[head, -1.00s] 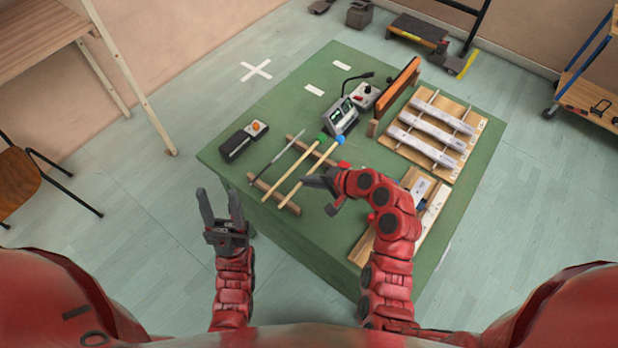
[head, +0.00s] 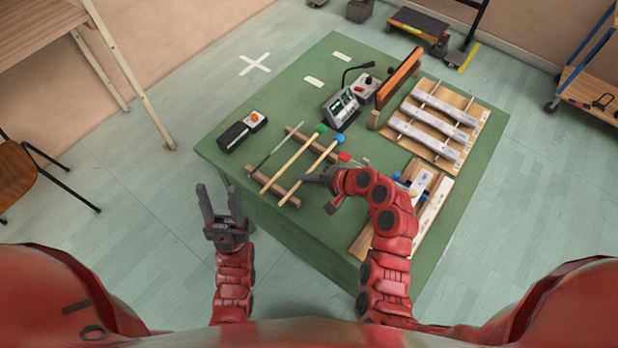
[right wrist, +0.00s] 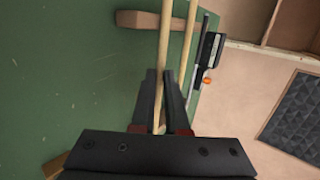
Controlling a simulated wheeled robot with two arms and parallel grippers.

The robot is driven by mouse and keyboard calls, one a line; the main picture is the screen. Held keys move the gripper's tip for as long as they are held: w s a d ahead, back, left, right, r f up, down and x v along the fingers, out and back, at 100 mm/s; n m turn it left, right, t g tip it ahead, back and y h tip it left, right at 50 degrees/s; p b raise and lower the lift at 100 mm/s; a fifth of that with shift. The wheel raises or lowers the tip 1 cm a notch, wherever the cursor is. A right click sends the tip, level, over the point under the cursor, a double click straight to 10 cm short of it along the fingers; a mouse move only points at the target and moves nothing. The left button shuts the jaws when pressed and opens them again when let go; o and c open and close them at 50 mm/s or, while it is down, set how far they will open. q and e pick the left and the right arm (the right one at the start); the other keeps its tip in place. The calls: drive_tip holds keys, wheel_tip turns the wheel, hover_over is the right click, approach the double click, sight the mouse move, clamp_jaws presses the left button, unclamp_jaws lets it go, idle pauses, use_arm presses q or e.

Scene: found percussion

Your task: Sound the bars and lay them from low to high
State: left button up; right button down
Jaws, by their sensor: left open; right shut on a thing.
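Several pale metal bars are in the head view. Three lie across the rails of a wooden frame (head: 472,107). A pale bar (head: 433,206) lies on a nearer wooden board (head: 360,243), partly hidden by my right arm. A blue-headed mallet (head: 339,140) and a green-headed mallet (head: 320,128) lie side by side, with a thin grey rod (head: 277,140) left of them. My right gripper (head: 309,178) is shut on the blue mallet's wooden stick, also seen between the fingers in the right wrist view (right wrist: 161,118). My left gripper (head: 222,212) is open and empty, off the table's near-left edge.
On the green table (head: 225,170) are a black box with an orange button (head: 242,132), a grey device with a screen (head: 341,106), a red-knobbed box (head: 367,87) and an upright wooden board (head: 398,77). Wooden rests (head: 285,196) lie under the sticks. The near-left table top is mostly clear.

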drive_tip(key=c, duration=0.8)
unclamp_jaws()
drive_tip(key=shift+c, duration=0.2)
drive_tip(key=shift+d, duration=0.1)
drive_tip(key=p+v, duration=0.2)
drive_tip(key=v, duration=1.5)
drive_tip(key=shift+s+d, duration=0.1)
drive_tip(key=shift+s, duration=0.05)
